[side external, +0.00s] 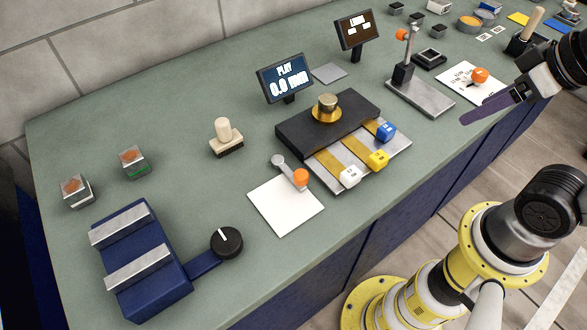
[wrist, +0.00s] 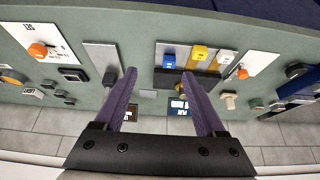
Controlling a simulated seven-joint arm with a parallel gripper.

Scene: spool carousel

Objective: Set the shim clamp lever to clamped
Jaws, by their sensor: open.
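A short lever with an orange knob (side external: 300,177) and a grey pivot end lies low beside the black block with blue, yellow and white tabs, at the edge of a blank white card (side external: 287,208). In the wrist view its orange knob (wrist: 242,73) is at the right. Another orange-knobbed lever (side external: 480,75) is on a printed card at the right. No readable label tells me which is the shim clamp lever. My gripper (wrist: 160,77) is open and empty, its purple fingers apart, above the bench's front right in the side view, touching neither lever.
A tall post with an orange tip (side external: 402,34) stands on a grey plate near my gripper. Two displays (side external: 285,79) stand behind the tabbed block (side external: 328,122). A blue fixture (side external: 140,260) with a black dial (side external: 227,242) is front left. Green bench top (side external: 90,125) is bare between items.

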